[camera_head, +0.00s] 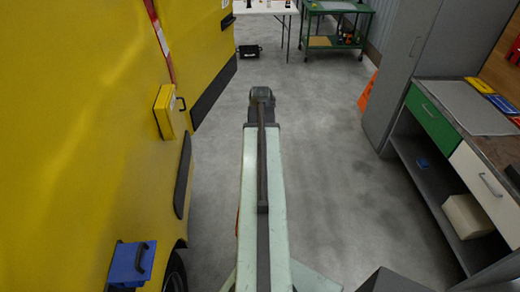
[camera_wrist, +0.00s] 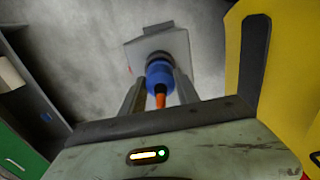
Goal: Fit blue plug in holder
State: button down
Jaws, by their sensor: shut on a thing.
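My gripper (camera_wrist: 159,84) is shut on the blue plug (camera_wrist: 159,71) in the wrist view. The plug is a rounded blue body with an orange end pointing toward the camera. A dark grey finger lies on each side of it. The far end of the plug overlaps a pale grey shape, and I cannot tell if they touch. In the head view my arm stretches straight ahead over the floor, and the plug is hidden there. I cannot make out the holder with certainty in either view.
A yellow vehicle (camera_head: 85,120) fills the left, with a yellow box (camera_head: 165,112) and a blue box (camera_head: 131,264) on its side. A workbench (camera_head: 478,112) stands at right, a green cart (camera_head: 333,42) at the back. The grey floor (camera_head: 325,150) between is clear.

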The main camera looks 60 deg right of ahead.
jog(key=shift+f+b, duration=0.5)
jog(key=shift+f, duration=0.05)
jog(key=c, duration=0.8)
grip_release()
jog(key=shift+r, duration=0.2)
notch_tip(320, 180, up, 8)
jog(key=p, duration=0.8)
jog(key=shift+f, duration=0.25)
